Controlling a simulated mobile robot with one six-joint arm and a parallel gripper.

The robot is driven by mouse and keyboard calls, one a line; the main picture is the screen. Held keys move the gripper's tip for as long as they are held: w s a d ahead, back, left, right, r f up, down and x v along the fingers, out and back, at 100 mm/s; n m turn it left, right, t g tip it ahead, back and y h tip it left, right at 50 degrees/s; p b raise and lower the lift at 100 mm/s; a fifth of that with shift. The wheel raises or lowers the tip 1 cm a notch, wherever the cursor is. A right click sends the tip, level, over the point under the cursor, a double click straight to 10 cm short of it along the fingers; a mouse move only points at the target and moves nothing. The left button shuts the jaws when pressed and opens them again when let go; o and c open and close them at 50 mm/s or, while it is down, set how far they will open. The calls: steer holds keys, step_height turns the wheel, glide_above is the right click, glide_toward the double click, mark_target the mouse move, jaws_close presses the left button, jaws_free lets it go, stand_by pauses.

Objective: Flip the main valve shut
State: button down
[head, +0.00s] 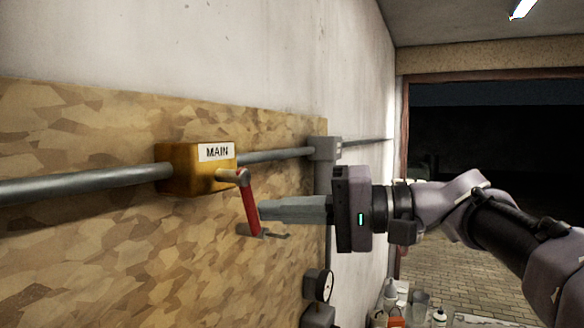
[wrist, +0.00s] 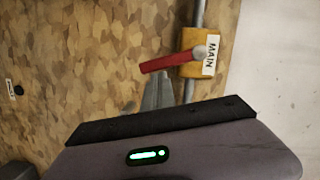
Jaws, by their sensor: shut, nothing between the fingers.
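The main valve is a yellow box (head: 197,168) with a white "MAIN" label, set on a grey pipe along the wall board. Its red lever (head: 249,206) hangs down from the pivot, slightly tilted, roughly across the pipe. In the wrist view the valve box (wrist: 194,62) is at upper right and the lever (wrist: 168,63) points left from it. My gripper (head: 263,210) is shut and empty, its fingertips right beside the lever's lower half, on its right. In the wrist view the fingertips (wrist: 158,76) end close to the lever's free end; I cannot tell whether they touch.
The grey pipe (head: 80,184) runs along the board to a grey junction box (head: 325,149). A round gauge (head: 325,285) sits below my gripper. Several bottles (head: 390,293) stand low at the right, near a dark doorway (head: 490,150).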

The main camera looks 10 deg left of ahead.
steer(key=shift+s+a+f+m+y+b, duration=0.15)
steer(key=shift+s+f+m+b, duration=0.25)
steer(key=shift+m, duration=0.2)
steer(key=shift+s+a+f+m+y+b, duration=0.15)
steer(key=shift+s+f+m+b, duration=0.1)
steer(key=shift+m+b, duration=0.3)
steer(key=shift+s, duration=0.2)
steer(key=shift+s+b, duration=0.15)
steer(key=shift+b, duration=0.2)
